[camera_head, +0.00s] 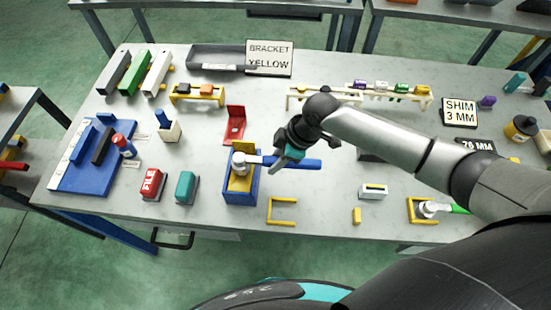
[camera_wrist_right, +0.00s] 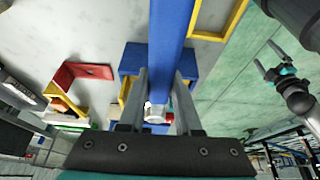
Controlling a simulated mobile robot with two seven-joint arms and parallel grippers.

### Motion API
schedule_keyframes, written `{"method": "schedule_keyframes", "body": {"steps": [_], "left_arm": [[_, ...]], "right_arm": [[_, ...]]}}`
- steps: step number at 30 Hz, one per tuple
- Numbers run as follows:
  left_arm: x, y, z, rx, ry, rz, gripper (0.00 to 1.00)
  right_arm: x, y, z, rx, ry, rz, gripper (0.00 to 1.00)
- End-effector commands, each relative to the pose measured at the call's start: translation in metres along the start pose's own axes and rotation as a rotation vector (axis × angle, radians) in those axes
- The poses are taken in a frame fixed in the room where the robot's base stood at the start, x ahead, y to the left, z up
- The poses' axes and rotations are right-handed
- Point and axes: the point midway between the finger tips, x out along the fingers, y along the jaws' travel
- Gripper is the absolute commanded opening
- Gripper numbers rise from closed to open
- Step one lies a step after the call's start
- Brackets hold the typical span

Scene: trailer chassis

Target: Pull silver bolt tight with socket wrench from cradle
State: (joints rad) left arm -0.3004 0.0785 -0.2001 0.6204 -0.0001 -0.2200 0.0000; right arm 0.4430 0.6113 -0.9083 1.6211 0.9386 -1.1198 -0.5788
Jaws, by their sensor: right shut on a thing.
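My right gripper (camera_head: 287,158) is shut on the blue handle (camera_head: 308,164) of a socket wrench, above the table. The wrench's silver head (camera_head: 240,160) is over a blue block with a yellow top (camera_head: 241,187). The silver bolt cannot be told apart from the head there. In the wrist view the blue handle (camera_wrist_right: 171,40) runs between the fingers of my right gripper (camera_wrist_right: 160,75), with the silver head (camera_wrist_right: 155,113) beyond. An empty yellow cradle (camera_head: 270,212) lies right of the block. My left gripper (camera_wrist_right: 268,58) shows at the wrist view's right, fingers apart, empty.
A green-handled wrench (camera_head: 457,209) rests in another yellow cradle (camera_head: 411,207). A red bracket (camera_head: 235,126) stands behind the blue block. Teal (camera_head: 186,188) and red FILE (camera_head: 151,184) blocks stand to its left. The table's front edge is close.

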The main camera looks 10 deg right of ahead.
Motion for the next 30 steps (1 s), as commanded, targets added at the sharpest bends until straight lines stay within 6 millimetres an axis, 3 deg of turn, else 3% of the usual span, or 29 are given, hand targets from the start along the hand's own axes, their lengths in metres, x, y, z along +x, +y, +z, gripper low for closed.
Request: {"method": "schedule_keyframes", "body": {"steps": [30], "left_arm": [[-0.0082, -0.0016, -0.0009, 0.0, 0.0, -0.002, 1.0]], "right_arm": [[-0.0005, 0.0004, -0.0015, -0.001, 0.003, 0.001, 0.0]]}}
